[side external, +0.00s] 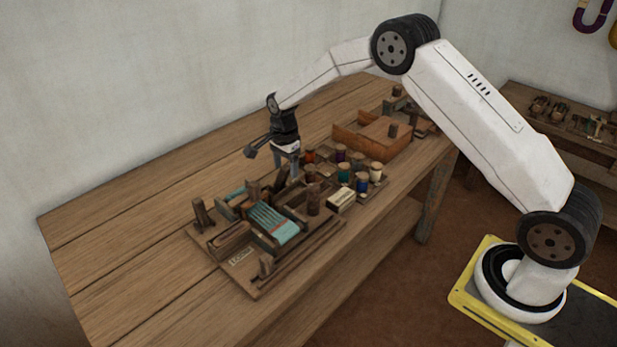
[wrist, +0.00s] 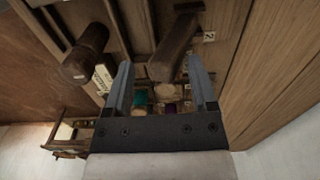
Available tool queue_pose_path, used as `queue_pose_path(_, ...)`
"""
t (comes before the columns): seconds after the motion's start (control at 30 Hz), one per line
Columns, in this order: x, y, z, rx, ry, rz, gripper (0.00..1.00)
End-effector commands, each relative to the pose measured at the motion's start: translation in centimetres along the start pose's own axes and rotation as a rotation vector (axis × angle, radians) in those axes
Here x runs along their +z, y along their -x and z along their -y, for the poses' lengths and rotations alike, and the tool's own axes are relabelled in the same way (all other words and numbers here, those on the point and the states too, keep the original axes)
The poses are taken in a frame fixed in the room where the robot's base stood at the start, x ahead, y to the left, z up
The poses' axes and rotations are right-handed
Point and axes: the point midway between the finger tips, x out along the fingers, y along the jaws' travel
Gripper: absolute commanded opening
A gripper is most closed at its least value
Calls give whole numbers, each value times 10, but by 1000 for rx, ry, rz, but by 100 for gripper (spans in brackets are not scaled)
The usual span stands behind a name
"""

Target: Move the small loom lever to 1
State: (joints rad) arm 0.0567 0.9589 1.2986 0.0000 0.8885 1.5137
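The small loom (side external: 305,255) sits on the bench, with teal threads and several wooden pegs. My gripper (side external: 287,160) points down over its far end. In the wrist view, my gripper (wrist: 160,62) is open, its two grey fingers apart. A brown wooden lever (wrist: 176,45) shows in the gap between the fingertips and slants up to the right; I cannot tell whether either finger touches it. A small plate marked 2 (wrist: 209,37) lies right of the lever. I cannot make out a 1 mark. In the side view the lever is hard to separate from nearby parts.
A dark rounded peg (wrist: 86,55) stands left of the fingers in the wrist view. Several thread spools (side external: 362,180) and a pale box (side external: 341,199) are close beside the loom. A wooden box (side external: 372,137) stands behind them. The bench's left part (side external: 110,235) is clear.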

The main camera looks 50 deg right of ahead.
Motion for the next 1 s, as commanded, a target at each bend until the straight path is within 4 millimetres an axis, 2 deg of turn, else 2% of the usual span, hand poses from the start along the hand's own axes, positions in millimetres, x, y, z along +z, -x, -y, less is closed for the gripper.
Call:
queue_pose_path(0.6,0,40,1,-4,0,0,74)
queue_pose_path(1.0,0,47,1,-4,0,0,74)
